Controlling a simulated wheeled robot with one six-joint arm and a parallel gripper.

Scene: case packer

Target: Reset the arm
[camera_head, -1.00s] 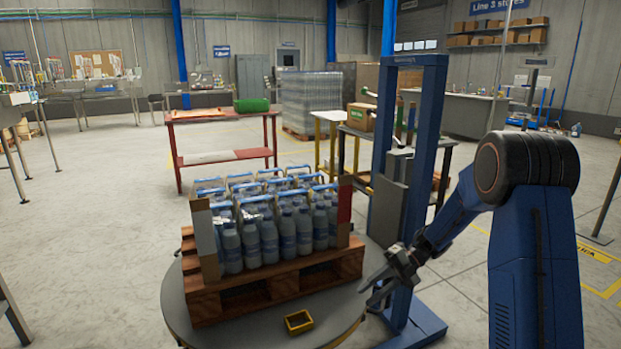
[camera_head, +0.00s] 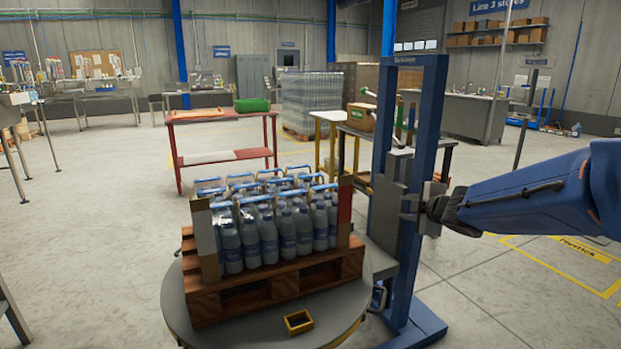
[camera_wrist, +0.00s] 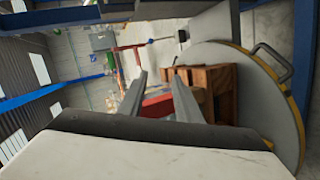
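My gripper (camera_head: 412,207) is at the right of the head view, in front of the blue mast of the wrapping machine (camera_head: 432,130). My blue arm reaches to it from the right edge. In the wrist view, the two grey fingers of my gripper (camera_wrist: 158,97) stand apart with nothing seen held between them. Beyond them are a red piece and the wooden pallet (camera_wrist: 222,92) on the round turntable (camera_wrist: 255,130).
Shrink-wrapped bottle packs (camera_head: 265,235) stand on the pallet (camera_head: 280,283), with corner boards upright. A small yellow tray (camera_head: 298,321) lies on the turntable's front. A red table (camera_head: 222,150) stands behind.

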